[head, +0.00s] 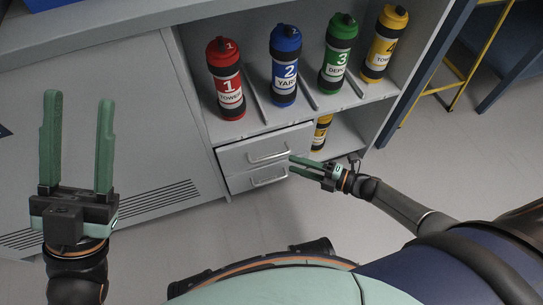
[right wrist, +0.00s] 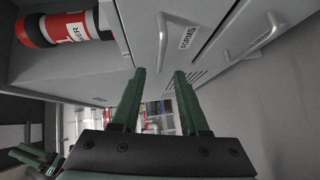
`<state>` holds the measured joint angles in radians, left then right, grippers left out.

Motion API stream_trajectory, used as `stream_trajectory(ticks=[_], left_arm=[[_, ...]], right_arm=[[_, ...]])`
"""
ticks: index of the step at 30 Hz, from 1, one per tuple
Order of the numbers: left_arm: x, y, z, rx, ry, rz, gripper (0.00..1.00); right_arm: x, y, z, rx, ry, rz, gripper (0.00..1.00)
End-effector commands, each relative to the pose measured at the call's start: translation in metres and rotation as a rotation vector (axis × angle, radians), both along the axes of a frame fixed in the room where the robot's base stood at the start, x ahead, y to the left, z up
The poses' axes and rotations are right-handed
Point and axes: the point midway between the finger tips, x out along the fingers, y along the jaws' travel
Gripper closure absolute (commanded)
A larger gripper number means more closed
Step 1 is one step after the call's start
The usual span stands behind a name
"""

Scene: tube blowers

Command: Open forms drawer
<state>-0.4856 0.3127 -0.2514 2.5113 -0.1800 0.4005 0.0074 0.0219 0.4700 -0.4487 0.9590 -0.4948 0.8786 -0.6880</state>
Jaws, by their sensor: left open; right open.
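The forms drawer (head: 240,157) is the upper of two grey drawers below the tube shelf, and it looks shut or nearly so. Its bar handle (head: 268,158) also shows in the right wrist view (right wrist: 163,38), beside a white FORMS label (right wrist: 187,37). My right gripper (head: 291,164) is open and empty, just right of the handle in the head view. In the right wrist view its fingers (right wrist: 160,72) point toward the drawer, with the handle's near end appearing between and beyond the tips. Contact cannot be told. My left gripper (head: 78,97) is open and empty at the left.
A lower drawer (head: 250,182) with its own handle (head: 269,179) sits directly beneath. Red (head: 227,85), blue (head: 285,70), green (head: 338,60) and yellow (head: 384,45) numbered tubes stand on the shelf. Another yellow tube (head: 321,130) is below.

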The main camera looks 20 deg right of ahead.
Motion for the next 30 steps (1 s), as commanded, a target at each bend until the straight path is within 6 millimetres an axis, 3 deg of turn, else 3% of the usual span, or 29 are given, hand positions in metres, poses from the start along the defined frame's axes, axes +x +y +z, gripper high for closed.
stream_trajectory(ticks=[6,13,25,30], left_arm=[[0.001,-0.002,-0.017,0.009,0.006,0.004,0.50],[0.001,-0.003,-0.027,0.020,0.009,0.009,0.50],[0.002,-0.003,-0.029,0.024,0.011,0.010,0.50],[0.002,-0.004,-0.029,0.024,0.011,0.010,0.50]], right_arm=[[0.032,0.035,-0.009,0.002,-0.002,0.000,0.56],[0.053,0.058,-0.013,0.001,0.000,0.000,0.56],[0.058,0.064,-0.013,0.000,0.001,-0.002,0.56],[0.058,0.064,-0.013,0.000,0.002,-0.002,0.73]])
